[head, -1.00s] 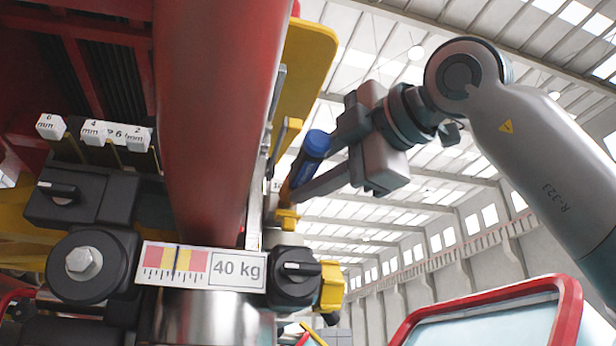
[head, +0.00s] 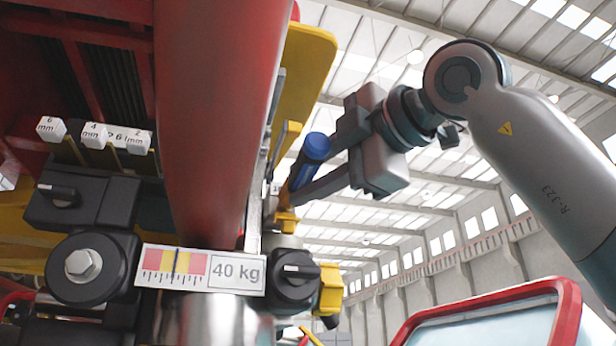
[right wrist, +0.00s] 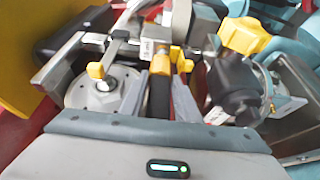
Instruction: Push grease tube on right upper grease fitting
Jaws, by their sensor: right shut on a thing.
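A tube-like tool with a blue top (head: 315,148) stands tilted beside the red column, its top leaning right. My right gripper (head: 297,187) reaches in from the right and is shut on it below the blue top. Its lower end is at a small yellow fitting (head: 286,218) on the machine; I cannot tell whether it is fully seated. In the right wrist view, the gripper (right wrist: 160,92) holds a dark shaft, with a yellow fitting (right wrist: 160,65) just beyond it. Another yellow fitting (right wrist: 96,70) sits to its left. My left gripper is not in view.
A thick red column (head: 212,110) and a yellow plate (head: 305,75) stand close to the gripper. Below are a 40 kg scale plate (head: 236,270) and a black knob (head: 297,272) with a yellow part. A red-framed panel (head: 500,315) is at lower right.

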